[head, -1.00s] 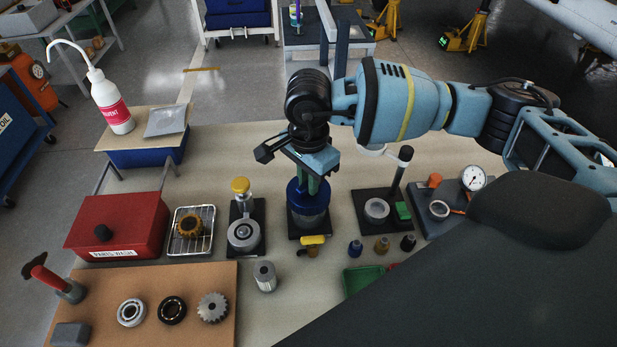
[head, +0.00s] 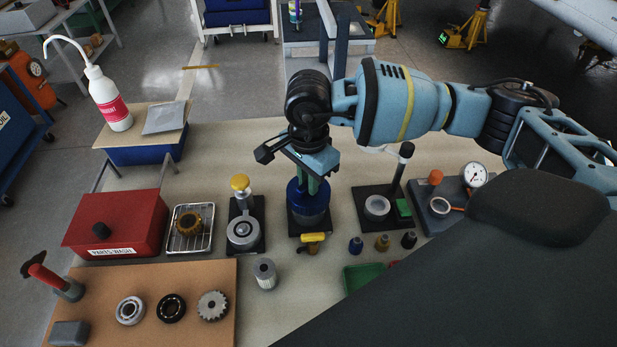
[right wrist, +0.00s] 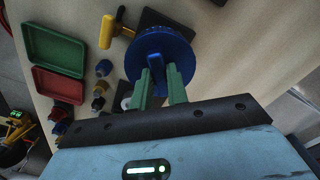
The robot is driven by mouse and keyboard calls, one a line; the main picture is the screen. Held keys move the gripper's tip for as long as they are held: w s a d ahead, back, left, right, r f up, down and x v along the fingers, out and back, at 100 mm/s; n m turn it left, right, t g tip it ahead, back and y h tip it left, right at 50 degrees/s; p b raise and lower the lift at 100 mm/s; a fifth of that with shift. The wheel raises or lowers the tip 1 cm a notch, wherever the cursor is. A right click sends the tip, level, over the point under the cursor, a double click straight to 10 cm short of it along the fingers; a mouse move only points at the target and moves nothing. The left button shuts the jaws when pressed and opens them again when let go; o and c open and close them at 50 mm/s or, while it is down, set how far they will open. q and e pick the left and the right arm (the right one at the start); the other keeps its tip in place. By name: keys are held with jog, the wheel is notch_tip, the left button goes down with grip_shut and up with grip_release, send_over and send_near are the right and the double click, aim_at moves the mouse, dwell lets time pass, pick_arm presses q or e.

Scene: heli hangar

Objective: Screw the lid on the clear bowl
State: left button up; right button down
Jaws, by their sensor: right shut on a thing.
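The blue lid (head: 297,196) sits on top of the clear bowl (head: 311,219), which stands on a dark square base (head: 296,230) on the bench. My right gripper (head: 313,183) points straight down from above, with its green fingers at the lid. In the right wrist view the lid (right wrist: 184,42) shows a notched round rim and a raised blue grip. The right gripper (right wrist: 160,84) is shut on that grip, one finger on each side. The lid hides the bowl in that view. How far the thread is engaged cannot be seen. My left gripper is out of view.
A yellow-handled valve (head: 312,240) stands close in front of the bowl. A yellow-topped fixture (head: 242,230) is to its left, and a stand with a black post (head: 396,180) to its right. Small bottles (head: 382,243) and a green tray (head: 362,278) are nearer. Bare bench lies behind.

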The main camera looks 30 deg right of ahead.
jog(key=shift+f, duration=0.25)
dwell(0.7)
jog(key=c, duration=1.3)
grip_release()
grip_shut()
